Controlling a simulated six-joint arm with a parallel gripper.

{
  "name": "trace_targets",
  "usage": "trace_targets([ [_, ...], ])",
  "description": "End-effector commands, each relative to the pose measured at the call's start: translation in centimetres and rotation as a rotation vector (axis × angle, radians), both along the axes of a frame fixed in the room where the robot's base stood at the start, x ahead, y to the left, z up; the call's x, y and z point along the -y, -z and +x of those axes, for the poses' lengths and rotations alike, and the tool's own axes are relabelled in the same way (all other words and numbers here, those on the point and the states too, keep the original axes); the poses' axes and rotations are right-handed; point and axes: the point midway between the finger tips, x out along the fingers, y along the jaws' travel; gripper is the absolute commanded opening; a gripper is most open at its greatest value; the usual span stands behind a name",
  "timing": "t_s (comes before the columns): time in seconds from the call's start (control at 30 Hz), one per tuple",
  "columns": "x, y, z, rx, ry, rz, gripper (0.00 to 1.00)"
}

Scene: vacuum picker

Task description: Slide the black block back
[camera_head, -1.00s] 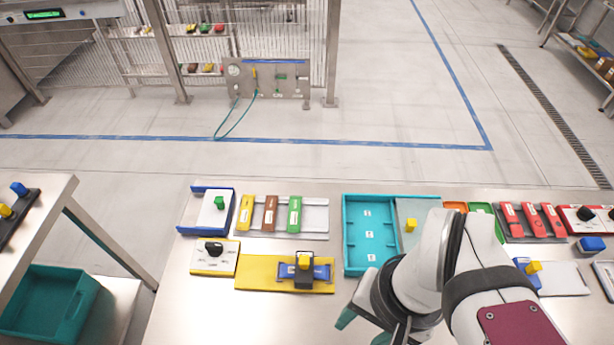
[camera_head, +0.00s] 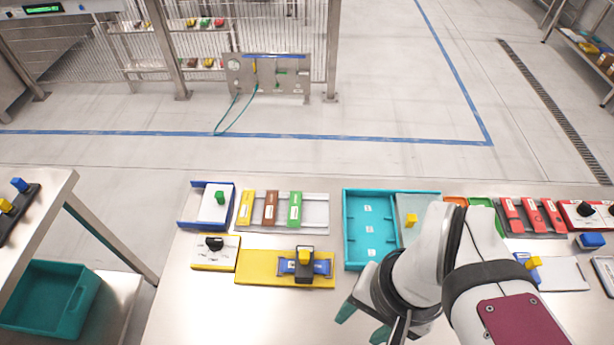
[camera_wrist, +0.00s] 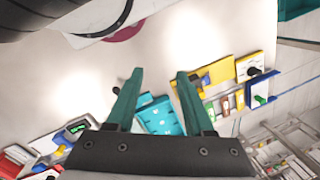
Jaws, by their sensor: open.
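The black block (camera_head: 304,277) with a yellow knob on top sits across a blue piece on the yellow board (camera_head: 262,268), left of the teal tray, on the steel table. In the wrist view the yellow board (camera_wrist: 221,72) shows beyond the right finger, which partly covers that area; the block is too small there to make out clearly. My gripper (camera_head: 362,322) is open and empty near the table's front, right of and nearer than the block, apart from it. Its teal fingers (camera_wrist: 160,75) stand apart in the wrist view.
The teal tray (camera_head: 350,235) stands behind my gripper. A black-knobbed panel (camera_head: 205,257) is left of the yellow board. Yellow, brown and green blocks on a grey rack (camera_head: 316,214) lie behind it. The front left table is clear.

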Motion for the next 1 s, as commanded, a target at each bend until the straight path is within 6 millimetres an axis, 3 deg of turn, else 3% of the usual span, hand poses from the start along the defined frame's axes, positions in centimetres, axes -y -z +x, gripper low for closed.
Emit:
trace_targets([
  [0.07,0.0,-0.3,0.4,-0.006,-0.009,-0.001,0.53],
  [0.13,-0.3,-1.4,2.3,-0.035,-0.054,-0.004,0.53],
  [0.27,-1.9,-3.7,10.1,-0.139,-0.219,-0.023,0.53],
  [0.4,-5.1,-2.4,18.2,-0.247,-0.386,-0.041,0.53],
  [0.5,-7.2,-0.4,21.7,-0.297,-0.462,-0.049,0.53],
  [0.67,-8.6,1.4,23.4,-0.327,-0.506,-0.054,0.53],
  [0.77,-8.6,2.8,22.9,-0.330,-0.510,-0.054,0.53],
  [1.0,-8.5,9.2,20.1,-0.331,-0.506,-0.054,0.53],
])
